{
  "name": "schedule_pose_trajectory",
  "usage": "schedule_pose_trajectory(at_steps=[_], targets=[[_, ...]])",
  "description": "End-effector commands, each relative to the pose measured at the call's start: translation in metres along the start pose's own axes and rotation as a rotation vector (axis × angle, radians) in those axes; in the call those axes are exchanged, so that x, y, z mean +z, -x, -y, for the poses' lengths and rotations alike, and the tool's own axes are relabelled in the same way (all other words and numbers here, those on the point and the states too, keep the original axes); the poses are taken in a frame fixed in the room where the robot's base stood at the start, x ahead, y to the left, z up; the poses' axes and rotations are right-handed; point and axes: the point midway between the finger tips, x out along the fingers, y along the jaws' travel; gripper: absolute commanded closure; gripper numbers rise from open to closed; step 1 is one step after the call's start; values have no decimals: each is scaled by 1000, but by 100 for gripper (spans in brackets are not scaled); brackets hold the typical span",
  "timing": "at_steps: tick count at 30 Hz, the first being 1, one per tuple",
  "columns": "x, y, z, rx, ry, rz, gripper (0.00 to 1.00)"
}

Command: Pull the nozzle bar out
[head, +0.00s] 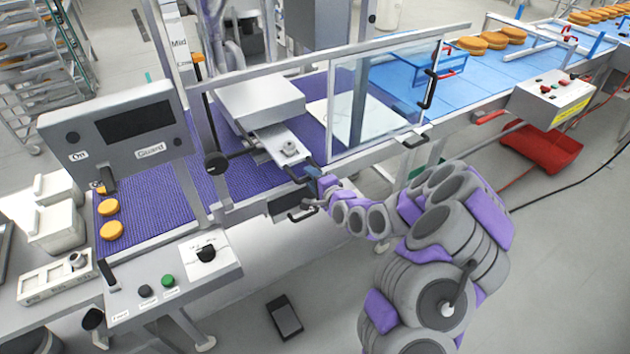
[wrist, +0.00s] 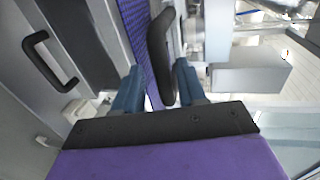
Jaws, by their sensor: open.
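The nozzle bar (head: 272,143) is a flat grey bar with a small knob on top. It juts toward me from under a grey box-shaped head (head: 258,103) above the purple belt. A black handle (head: 296,174) sits at its near end. My gripper (head: 314,181) is at this handle, with blue fingers. In the wrist view the black handle (wrist: 161,45) reaches down between the two fingers of my gripper (wrist: 157,88). The jaws are open, with a finger on each side of the handle. I cannot tell whether either finger touches it.
A second black handle (head: 301,213) is on a drawer-like front below; a black handle (wrist: 50,60) also shows at left in the wrist view. A clear guard panel (head: 375,105) stands right of the bar. Orange rounds (head: 109,208) lie on the purple belt (head: 150,217).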

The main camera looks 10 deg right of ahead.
Motion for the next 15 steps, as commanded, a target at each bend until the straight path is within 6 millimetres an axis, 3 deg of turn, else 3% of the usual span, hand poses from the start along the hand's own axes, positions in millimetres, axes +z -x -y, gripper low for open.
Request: schedule_pose_trajectory(at_steps=[5,15], targets=[[-1,8,1,0,-2,-2,60],[-2,51,1,1,-5,-2,60]])
